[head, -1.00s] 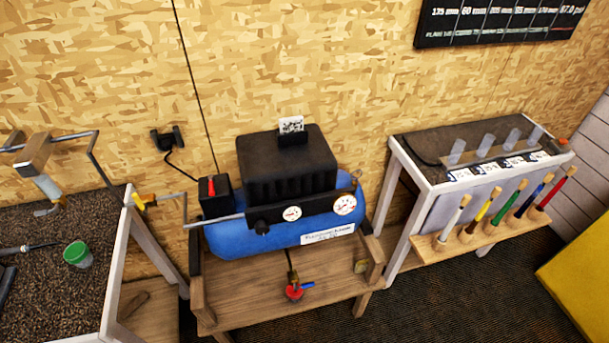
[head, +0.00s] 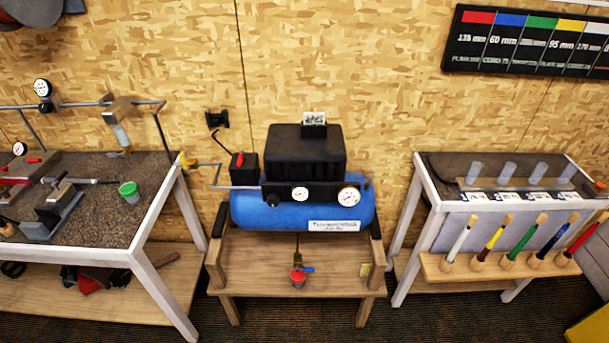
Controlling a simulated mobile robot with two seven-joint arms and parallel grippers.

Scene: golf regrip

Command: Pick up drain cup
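A small cup with a green top (head: 129,192) stands on the dark top of the left bench, near its right edge. A small red cup-like piece (head: 298,280) sits at the wooden stand under the blue compressor (head: 300,212), below a valve with a blue handle (head: 305,269). I cannot tell for sure which of the two is the drain cup. Neither of my grippers is in view, and nothing is seen touching either piece.
The left bench (head: 75,240) carries a vise, tools and a metal rail with a gauge. The compressor stand (head: 230,280) is in the middle. The right bench (head: 465,205) holds clear tubes and a front rack of coloured shafts. Dark carpet (head: 270,322) is free in front.

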